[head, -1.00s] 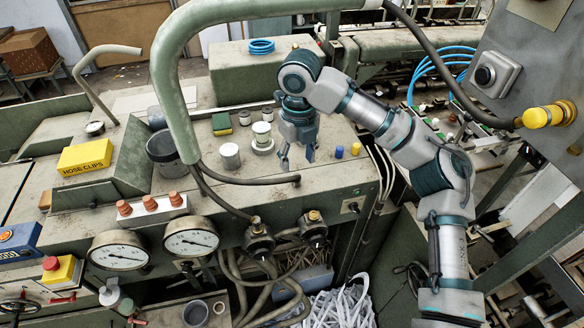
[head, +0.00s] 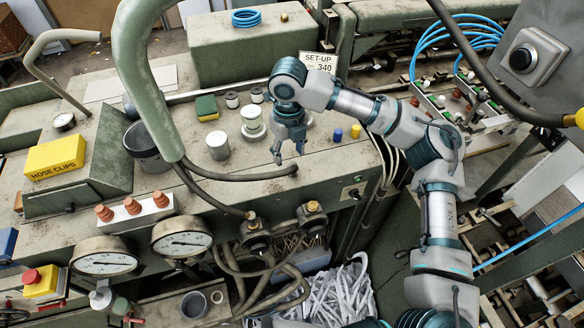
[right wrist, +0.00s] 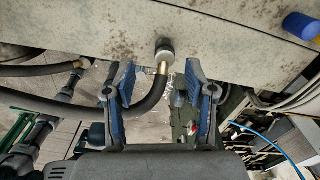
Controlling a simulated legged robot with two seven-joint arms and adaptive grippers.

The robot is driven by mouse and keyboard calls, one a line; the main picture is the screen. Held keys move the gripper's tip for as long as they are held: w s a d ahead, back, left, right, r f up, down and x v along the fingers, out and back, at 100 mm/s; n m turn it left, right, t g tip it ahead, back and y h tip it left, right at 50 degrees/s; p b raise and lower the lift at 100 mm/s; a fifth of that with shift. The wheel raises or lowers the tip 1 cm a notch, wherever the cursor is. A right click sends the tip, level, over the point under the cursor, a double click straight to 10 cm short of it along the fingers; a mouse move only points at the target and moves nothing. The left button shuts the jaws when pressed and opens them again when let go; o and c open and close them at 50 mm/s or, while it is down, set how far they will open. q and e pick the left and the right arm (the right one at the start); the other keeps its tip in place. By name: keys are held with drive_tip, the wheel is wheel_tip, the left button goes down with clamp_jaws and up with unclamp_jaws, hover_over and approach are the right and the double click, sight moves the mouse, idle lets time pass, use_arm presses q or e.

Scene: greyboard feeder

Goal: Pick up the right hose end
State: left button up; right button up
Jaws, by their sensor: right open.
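A dark hose lies across the machine top and its right hose end (head: 293,169) is at the front edge in the head view. My right gripper (head: 289,154) points down just above and behind that end, open and empty. In the right wrist view the blue-padded fingers (right wrist: 160,92) stand apart. A black hose (right wrist: 148,104) curves up between them to a brass fitting with a dark, grey-faced cap (right wrist: 164,50). I cannot tell its depth from the fingers. A second hose ends in brass at left in that view (right wrist: 82,63). My left gripper is not in view.
Two dark valve fittings with brass tops (head: 313,207) stick out below the front edge. White jars (head: 218,146), a blue plug (head: 338,134) and a yellow plug (head: 356,131) stand nearby on the top. A thick green pipe (head: 146,95) arches at left. Shredded paper lies below.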

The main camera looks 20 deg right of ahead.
sight(292, 164)
drive_tip(key=shift+s+d+f, duration=0.1)
drive_tip(key=shift+d+f, duration=0.15)
drive_tip(key=shift+f, duration=0.4)
drive_tip(key=f, duration=0.3)
drive_tip(key=shift+d+f, duration=0.2)
drive_tip(key=shift+f, duration=0.1)
drive_tip(key=shift+a+f, duration=0.1)
drive_tip(key=shift+f, duration=0.4)
clamp_jaws()
